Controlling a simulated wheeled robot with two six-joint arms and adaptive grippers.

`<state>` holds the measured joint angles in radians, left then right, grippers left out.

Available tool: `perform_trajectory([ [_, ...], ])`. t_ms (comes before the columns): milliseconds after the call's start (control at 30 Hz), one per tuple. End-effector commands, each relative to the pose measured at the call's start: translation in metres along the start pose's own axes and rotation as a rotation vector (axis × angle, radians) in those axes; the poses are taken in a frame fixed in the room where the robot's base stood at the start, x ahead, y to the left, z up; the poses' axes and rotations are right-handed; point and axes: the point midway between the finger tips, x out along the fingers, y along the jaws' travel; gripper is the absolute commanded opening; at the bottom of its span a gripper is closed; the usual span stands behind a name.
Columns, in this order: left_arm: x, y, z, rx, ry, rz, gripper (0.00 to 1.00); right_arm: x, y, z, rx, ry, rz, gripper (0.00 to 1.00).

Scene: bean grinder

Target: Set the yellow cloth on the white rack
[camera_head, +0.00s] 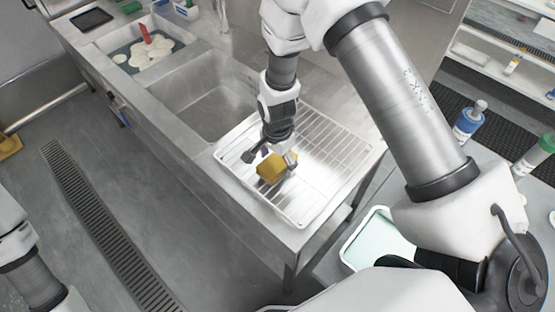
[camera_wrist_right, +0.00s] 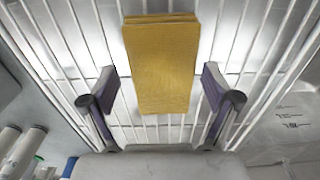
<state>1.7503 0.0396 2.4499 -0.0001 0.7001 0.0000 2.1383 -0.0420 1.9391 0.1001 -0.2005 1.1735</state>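The yellow cloth (camera_head: 270,170) is a folded block at the white wire rack (camera_head: 325,140) on the steel counter. In the right wrist view the cloth (camera_wrist_right: 160,65) lies lengthwise over the rack's white wires (camera_wrist_right: 75,45), and it seems to rest on them. My right gripper (camera_head: 271,159) is directly above the cloth. Its two fingers (camera_wrist_right: 160,88) stand open on either side of it, with a visible gap on each side. My left arm shows at the lower left of the head view, but its gripper is out of frame.
A steel sink basin (camera_head: 205,95) lies left of the rack. Another basin farther back holds pale plates (camera_head: 152,50). A white-rimmed tray (camera_head: 370,240) and a blue bottle (camera_head: 470,120) stand on the side table at right. Much of the rack is bare.

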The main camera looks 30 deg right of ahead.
Motion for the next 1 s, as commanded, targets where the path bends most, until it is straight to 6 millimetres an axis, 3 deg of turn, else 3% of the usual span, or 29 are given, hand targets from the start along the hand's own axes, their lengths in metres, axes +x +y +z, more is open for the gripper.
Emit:
perform_trajectory([
  [367,0.004,0.0,0.0,0.0,0.0,0.0,0.37,-0.011,-0.001,0.0,-0.001,0.001,-0.003,0.89],
  [733,0.023,0.0,0.0,0.0,-0.001,0.0,0.37,-0.098,-0.001,0.0,0.0,0.002,-0.005,0.89],
  [867,0.025,0.0,0.0,0.0,-0.001,0.0,0.37,-0.116,0.0,0.0,0.0,0.001,-0.002,0.89],
  [1000,0.025,0.0,0.0,0.0,0.0,0.0,0.37,-0.121,0.0,0.0,0.0,0.0,0.0,0.89],
])
